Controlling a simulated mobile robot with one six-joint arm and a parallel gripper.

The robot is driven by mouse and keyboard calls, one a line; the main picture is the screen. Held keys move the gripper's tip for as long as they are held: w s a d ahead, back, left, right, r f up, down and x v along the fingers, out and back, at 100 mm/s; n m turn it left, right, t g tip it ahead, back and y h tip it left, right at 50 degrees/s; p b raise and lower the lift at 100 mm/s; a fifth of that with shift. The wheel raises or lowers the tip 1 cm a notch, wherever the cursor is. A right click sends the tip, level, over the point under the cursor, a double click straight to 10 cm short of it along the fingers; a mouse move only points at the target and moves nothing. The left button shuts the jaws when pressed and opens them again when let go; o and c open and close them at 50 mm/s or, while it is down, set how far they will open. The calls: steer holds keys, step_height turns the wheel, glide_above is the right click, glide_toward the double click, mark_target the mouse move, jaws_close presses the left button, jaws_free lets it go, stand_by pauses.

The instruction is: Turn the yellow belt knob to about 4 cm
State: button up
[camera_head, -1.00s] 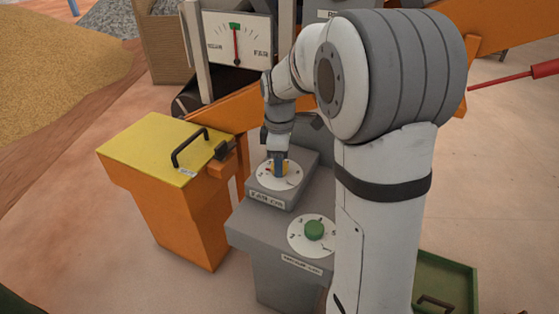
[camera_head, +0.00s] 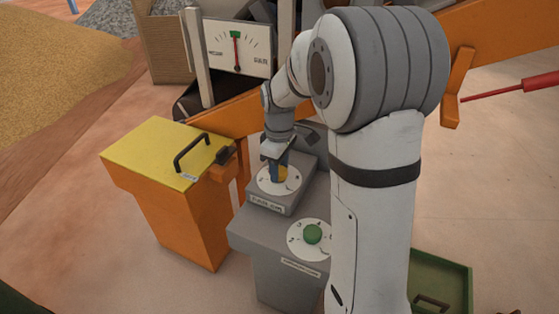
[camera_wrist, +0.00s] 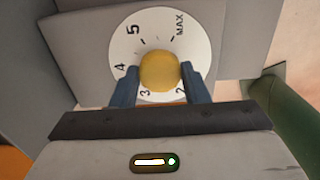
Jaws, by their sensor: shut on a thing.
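The yellow belt knob (camera_wrist: 160,70) sits at the middle of a white dial (camera_wrist: 186,53) marked 2, 3, 4, 5 and MAX. In the head view the yellow knob (camera_head: 283,173) shows partly behind my fingers. My gripper (camera_wrist: 160,78) is shut on the knob, one blue-grey finger on each side of it. In the head view my gripper (camera_head: 276,169) reaches down onto the dial from above. I cannot make out a pointer mark on the knob, so its setting is unclear.
A green knob (camera_head: 312,234) on a second dial stands nearer on the same grey console (camera_head: 262,240). A yellow-lidded orange box (camera_head: 165,150) with a black handle is at left. A gauge (camera_head: 236,45) with a red needle near its green mark stands behind. A green tray (camera_head: 443,270) lies at lower right.

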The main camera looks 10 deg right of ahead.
steer(key=m+p, duration=0.1)
steer(key=m, duration=0.1)
steer(key=m+p, duration=0.1)
steer(key=shift+r+m, duration=0.2)
steer(key=shift+m, duration=0.2)
steer(key=m+p, duration=0.2)
steer(key=m, duration=0.1)
steer(key=shift+m+p, duration=0.3)
steer(key=m+p, duration=0.1)
steer(key=m, duration=0.2)
steer(key=shift+m+p, duration=0.3)
steer(key=shift+p, duration=0.1)
steer(key=shift+f+m+p, duration=0.15)
steer(key=shift+m+p, duration=0.55)
steer(key=shift+m, duration=1.2)
steer(key=o, duration=1)
